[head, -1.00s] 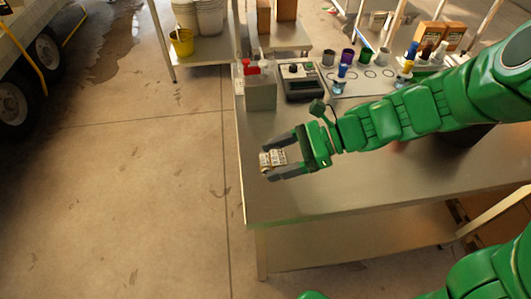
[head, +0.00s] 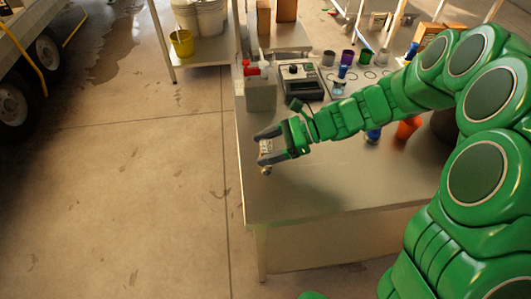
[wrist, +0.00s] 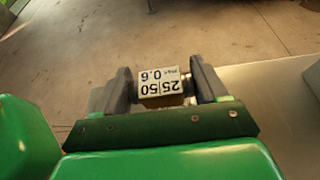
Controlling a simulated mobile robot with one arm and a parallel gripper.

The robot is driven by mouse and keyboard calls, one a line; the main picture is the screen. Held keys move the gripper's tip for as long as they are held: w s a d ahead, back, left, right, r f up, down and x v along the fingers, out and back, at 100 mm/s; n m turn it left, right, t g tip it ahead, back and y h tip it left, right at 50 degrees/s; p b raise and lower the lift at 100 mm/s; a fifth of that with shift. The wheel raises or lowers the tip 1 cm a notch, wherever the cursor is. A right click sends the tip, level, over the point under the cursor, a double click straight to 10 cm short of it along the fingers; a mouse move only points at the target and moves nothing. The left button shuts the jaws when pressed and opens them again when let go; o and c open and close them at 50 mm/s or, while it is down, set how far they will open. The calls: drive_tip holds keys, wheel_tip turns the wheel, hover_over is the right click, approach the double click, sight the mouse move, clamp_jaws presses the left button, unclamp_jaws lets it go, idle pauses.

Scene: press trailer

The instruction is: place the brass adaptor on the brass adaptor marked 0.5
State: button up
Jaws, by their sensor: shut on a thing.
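My gripper (head: 267,147) is at the left edge of the metal table, its fingers pointing left. In the wrist view its two fingers (wrist: 163,90) are shut on a small block-shaped brass adaptor (wrist: 162,90). The adaptor's pale label reads upside down, with "25 50" and "0.6". In the head view the held adaptor (head: 265,147) is a small pale patch between the fingers. A tiny brass-coloured thing (head: 265,171) shows just below the gripper near the table edge. I cannot tell whether it is a separate adaptor or part of the held one, and no 0.5 mark is readable.
The metal table (head: 310,195) is clear in front of the gripper. A grey box with red-topped items (head: 260,93) and a dark instrument (head: 301,82) stand behind it. An orange cup (head: 407,127) is beneath my arm. Concrete floor lies left of the edge.

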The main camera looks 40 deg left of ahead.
drive_tip(key=shift+w+a+f, duration=0.2)
drive_tip(key=shift+a+f, duration=0.05)
drive_tip(key=shift+f, duration=1.65)
drive_tip(key=shift+f, duration=0.1)
drive_tip(key=o, duration=1.1)
drive_tip(key=shift+o, duration=0.2)
drive_tip(key=v, duration=1.2)
